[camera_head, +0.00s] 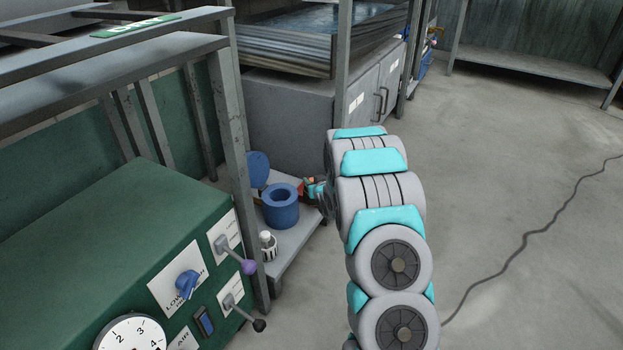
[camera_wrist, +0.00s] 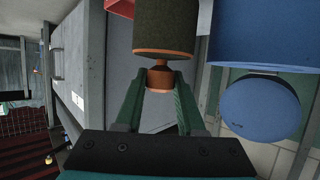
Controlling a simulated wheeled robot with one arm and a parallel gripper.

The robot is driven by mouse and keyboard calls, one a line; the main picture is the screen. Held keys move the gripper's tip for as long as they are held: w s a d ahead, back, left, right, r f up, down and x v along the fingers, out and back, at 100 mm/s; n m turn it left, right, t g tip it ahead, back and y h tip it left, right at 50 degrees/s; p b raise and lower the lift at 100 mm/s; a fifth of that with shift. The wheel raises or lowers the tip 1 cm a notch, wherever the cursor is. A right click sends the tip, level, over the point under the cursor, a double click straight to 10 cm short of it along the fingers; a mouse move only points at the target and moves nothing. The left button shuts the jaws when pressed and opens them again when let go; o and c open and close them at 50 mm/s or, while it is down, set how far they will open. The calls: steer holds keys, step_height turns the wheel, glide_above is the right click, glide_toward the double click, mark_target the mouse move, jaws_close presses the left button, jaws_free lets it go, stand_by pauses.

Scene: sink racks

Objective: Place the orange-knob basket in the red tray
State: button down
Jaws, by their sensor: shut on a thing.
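In the wrist view my gripper (camera_wrist: 158,82) has its two green fingers closed around an orange knob (camera_wrist: 160,77). The knob joins a dark olive, round basket (camera_wrist: 165,28) with an orange rim, whose far end is cut off by the picture's top edge. In the head view my arm hides most of the gripper and basket; only a small bit of orange and red shows beside the wrist, above the low shelf. A red piece (camera_wrist: 120,7) at the top edge of the wrist view may be the red tray, but too little shows to be sure.
A thick blue ring-shaped container (camera_head: 281,208) stands on the low shelf (camera_head: 291,246), close to the gripper. A blue disc (camera_head: 257,168) is behind it and a small white bottle (camera_head: 268,247) in front. A metal post (camera_head: 241,170) and green control box (camera_head: 120,255) stand left. The floor right is clear except a cable.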

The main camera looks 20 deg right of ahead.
steer(key=shift+w+d+f+b, duration=0.2)
steer(key=shift+w+d+f, duration=0.45)
steer(key=shift+w, duration=0.6)
steer(key=shift+w+d+f+b, duration=0.25)
steer(key=shift+w+d+f, duration=0.2)
steer(key=shift+w+f, duration=0.6)
steer(key=shift+w+d+f+b, duration=0.2)
steer(key=shift+w+d+f, duration=0.35)
steer(key=shift+w, duration=0.95)
steer(key=shift+r, duration=0.1)
steer(key=c, duration=0.5)
jaws_free()
